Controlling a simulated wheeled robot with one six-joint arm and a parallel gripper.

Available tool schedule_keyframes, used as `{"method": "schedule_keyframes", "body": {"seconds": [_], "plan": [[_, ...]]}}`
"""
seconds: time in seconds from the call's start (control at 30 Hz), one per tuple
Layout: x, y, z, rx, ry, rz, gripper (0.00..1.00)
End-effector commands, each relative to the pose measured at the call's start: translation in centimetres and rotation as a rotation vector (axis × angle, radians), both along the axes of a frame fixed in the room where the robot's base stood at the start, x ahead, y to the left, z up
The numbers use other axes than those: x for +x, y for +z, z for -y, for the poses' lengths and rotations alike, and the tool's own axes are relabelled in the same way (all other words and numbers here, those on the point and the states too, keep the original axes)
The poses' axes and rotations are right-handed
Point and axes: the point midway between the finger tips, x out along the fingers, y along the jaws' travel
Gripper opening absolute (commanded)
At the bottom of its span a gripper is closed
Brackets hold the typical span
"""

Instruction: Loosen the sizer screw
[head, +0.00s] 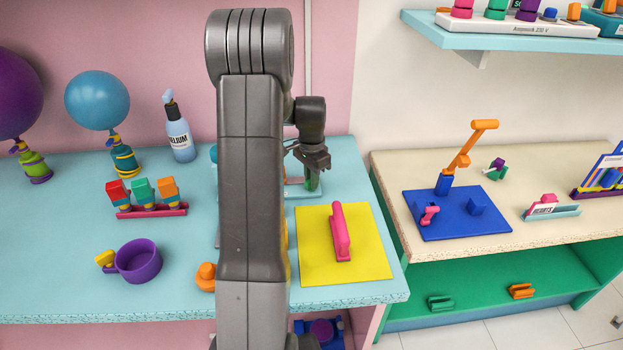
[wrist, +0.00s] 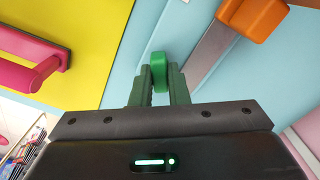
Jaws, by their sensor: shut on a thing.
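My gripper (head: 313,180) reaches down over the back of the light blue table, right of my own arm in the head view. In the wrist view my gripper (wrist: 160,85) is shut on a bright green knob (wrist: 158,64), which looks like the sizer screw. The knob sits upright between the two dark green fingers. A grey bar (wrist: 208,50) with an orange block (wrist: 253,16) lies just right of it in the wrist view. My arm hides most of the sizer in the head view.
A yellow board (head: 365,262) with a pink handle (head: 340,232) lies in front of my gripper. A purple cup (head: 139,261), a pink rack of coloured blocks (head: 151,211), a helium bottle (head: 178,134) and balloons stand left. A blue board (head: 455,222) lies on the right-hand table.

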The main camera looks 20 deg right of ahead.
Motion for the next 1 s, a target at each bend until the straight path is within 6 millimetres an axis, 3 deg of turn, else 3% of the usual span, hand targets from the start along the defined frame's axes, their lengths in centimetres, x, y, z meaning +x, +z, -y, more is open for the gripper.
{"method": "schedule_keyframes", "body": {"seconds": [0.7,1.0], "plan": [[0.06,0.01,0.01,-0.001,0.643,0.002,0.00],[0.05,0.03,0.02,-0.001,0.828,0.002,0.00]]}}
